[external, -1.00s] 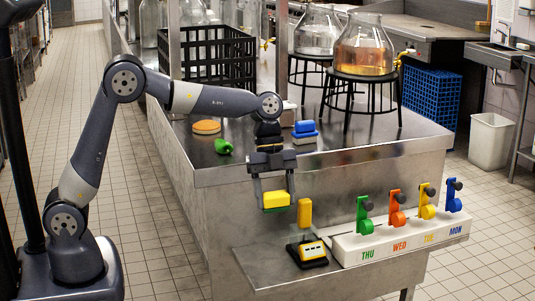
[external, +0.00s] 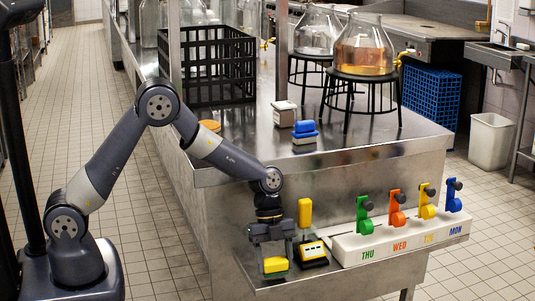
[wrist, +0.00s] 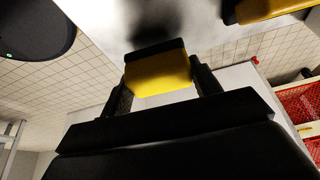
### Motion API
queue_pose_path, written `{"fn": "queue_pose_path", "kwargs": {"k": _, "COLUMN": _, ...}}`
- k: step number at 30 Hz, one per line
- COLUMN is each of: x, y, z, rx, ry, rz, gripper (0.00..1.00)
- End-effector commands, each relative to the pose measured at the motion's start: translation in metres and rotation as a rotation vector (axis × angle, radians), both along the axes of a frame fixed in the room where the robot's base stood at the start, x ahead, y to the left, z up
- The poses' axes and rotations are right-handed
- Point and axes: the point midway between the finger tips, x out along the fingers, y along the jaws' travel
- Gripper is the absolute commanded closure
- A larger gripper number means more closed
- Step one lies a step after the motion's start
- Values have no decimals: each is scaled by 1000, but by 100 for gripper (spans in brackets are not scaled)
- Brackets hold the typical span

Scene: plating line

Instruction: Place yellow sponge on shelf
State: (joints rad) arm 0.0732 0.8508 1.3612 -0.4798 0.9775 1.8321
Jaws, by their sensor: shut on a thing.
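My gripper (external: 275,262) is shut on the yellow sponge (external: 275,265), with one finger on each side of it. The sponge is a yellow block with a thin green layer along its edge. It is at the left end of the low metal shelf (external: 262,285) on the front of the counter. I cannot tell whether it touches the shelf. In the wrist view the sponge (wrist: 158,73) sits between the fingertips of my gripper (wrist: 160,85), its far layer looking dark, with a dark shadow beyond it.
Just right of my gripper is a yellow-and-black stand (external: 312,254) with an upright yellow piece (external: 305,213). Farther right is a white rack (external: 400,237) with coloured day-labelled holders. A blue-topped block (external: 304,132) and a black crate (external: 212,65) stand on the counter above.

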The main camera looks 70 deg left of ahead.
Motion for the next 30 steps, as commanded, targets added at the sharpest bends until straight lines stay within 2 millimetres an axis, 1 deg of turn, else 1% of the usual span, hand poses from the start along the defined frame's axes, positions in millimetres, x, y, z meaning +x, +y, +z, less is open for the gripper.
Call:
{"fn": "queue_pose_path", "kwargs": {"k": 1, "x": 0, "y": 0, "z": -9, "rx": 0, "ry": 3, "rz": 1, "gripper": 66}}
{"fn": "queue_pose_path", "kwargs": {"k": 3, "x": -1, "y": 0, "z": -14, "rx": 0, "ry": 3, "rz": 1, "gripper": 66}}
{"fn": "queue_pose_path", "kwargs": {"k": 10, "x": 0, "y": 0, "z": -14, "rx": 0, "ry": 0, "rz": 1, "gripper": 66}}
{"fn": "queue_pose_path", "kwargs": {"k": 14, "x": 0, "y": 0, "z": -18, "rx": 0, "ry": 0, "rz": 1, "gripper": 66}}
{"fn": "queue_pose_path", "kwargs": {"k": 15, "x": 0, "y": 0, "z": -17, "rx": 0, "ry": 0, "rz": 1, "gripper": 39}}
{"fn": "queue_pose_path", "kwargs": {"k": 21, "x": 0, "y": 0, "z": -16, "rx": 0, "ry": 0, "rz": 1, "gripper": 23}}
{"fn": "queue_pose_path", "kwargs": {"k": 23, "x": 0, "y": 0, "z": -16, "rx": 0, "ry": 0, "rz": 1, "gripper": 19}}
{"fn": "queue_pose_path", "kwargs": {"k": 30, "x": 0, "y": 0, "z": -15, "rx": 0, "ry": 0, "rz": 1, "gripper": 19}}
